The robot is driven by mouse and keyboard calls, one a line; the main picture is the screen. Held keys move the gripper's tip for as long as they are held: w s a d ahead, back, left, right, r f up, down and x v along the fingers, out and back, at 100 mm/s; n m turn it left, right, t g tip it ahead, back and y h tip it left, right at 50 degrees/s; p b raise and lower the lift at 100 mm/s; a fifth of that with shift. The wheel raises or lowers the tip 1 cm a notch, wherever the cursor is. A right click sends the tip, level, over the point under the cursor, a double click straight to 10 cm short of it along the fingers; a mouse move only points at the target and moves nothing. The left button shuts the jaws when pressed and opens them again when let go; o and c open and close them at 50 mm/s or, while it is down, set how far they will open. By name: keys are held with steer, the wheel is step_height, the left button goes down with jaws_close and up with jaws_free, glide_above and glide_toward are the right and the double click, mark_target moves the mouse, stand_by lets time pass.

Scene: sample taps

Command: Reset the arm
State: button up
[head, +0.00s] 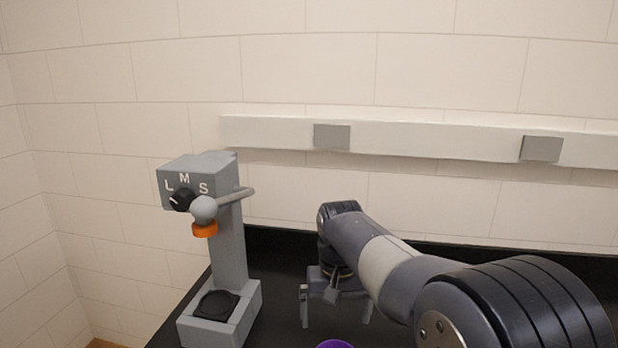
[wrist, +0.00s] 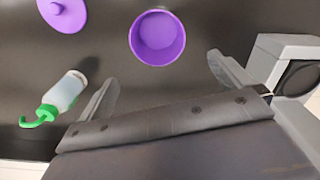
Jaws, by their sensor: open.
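My gripper (head: 336,312) hangs fingers down over the black counter, right of the grey tap stand. Its two fingers are spread wide and nothing is between them. In the wrist view my gripper (wrist: 163,72) shows a finger on each side, with a purple cup (wrist: 158,55) beyond and between the fingertips. The cup is open at the top and looks empty; only its rim shows at the bottom edge of the head view (head: 335,344). My arm reaches in from the right of the head view.
The grey tap stand (head: 230,250) has an L-M-S dial (head: 181,200) and orange nozzle (head: 204,229). A wall rail (head: 430,142) runs behind the counter (head: 275,262).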

step_height(320, 180, down, 9)
steer(key=shift+s+d+r, duration=0.15)
steer(key=shift+r, duration=2.35)
